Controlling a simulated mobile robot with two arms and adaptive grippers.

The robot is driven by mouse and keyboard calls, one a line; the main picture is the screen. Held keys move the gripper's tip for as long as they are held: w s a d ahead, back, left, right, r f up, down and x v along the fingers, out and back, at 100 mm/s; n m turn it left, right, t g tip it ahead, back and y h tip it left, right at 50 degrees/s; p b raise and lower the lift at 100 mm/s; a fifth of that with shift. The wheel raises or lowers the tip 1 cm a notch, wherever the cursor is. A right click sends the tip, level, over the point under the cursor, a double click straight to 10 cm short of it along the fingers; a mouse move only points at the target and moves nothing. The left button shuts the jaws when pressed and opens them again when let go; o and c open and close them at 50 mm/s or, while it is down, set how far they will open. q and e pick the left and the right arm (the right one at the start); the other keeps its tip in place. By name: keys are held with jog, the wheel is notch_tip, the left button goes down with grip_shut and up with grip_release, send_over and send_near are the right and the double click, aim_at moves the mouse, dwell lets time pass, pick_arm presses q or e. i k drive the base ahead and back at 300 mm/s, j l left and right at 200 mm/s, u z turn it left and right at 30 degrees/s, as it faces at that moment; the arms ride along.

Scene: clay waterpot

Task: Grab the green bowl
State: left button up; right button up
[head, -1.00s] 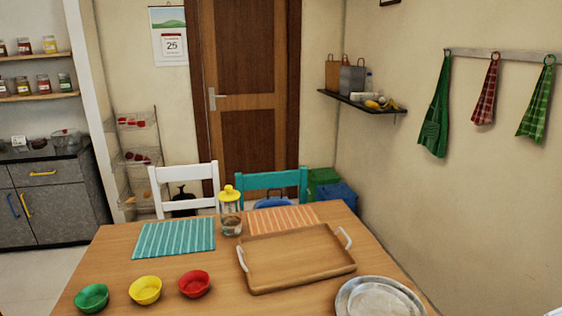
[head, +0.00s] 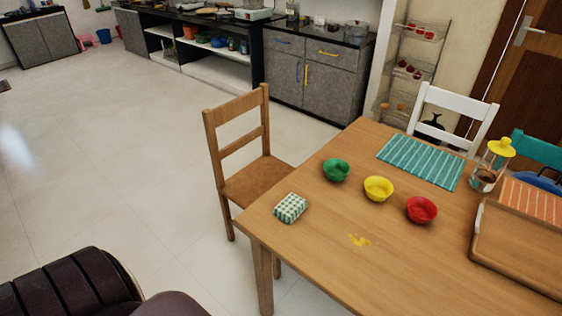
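The green bowl (head: 336,170) stands upright on the wooden table (head: 320,240), near its left edge. A yellow bowl (head: 378,188) and a red bowl (head: 421,209) stand in a row to its right, apart from each other. Neither of my grippers shows in the head view.
A wooden chair (head: 240,150) stands at the table's left side. A tray (head: 520,245), striped mat (head: 420,162) and jar (head: 490,165) are at right. A dark seat (head: 70,285) is lower left; open floor lies left.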

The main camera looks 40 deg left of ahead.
aim_at(335, 170)
jog(key=u, duration=0.75)
jog(key=i+j+z, duration=0.1)
jog(key=j, duration=0.2)
jog(key=i+j+z, duration=0.1)
jog(key=j, duration=0.5)
jog(key=i+l+z, duration=0.05)
jog(key=i, duration=0.05)
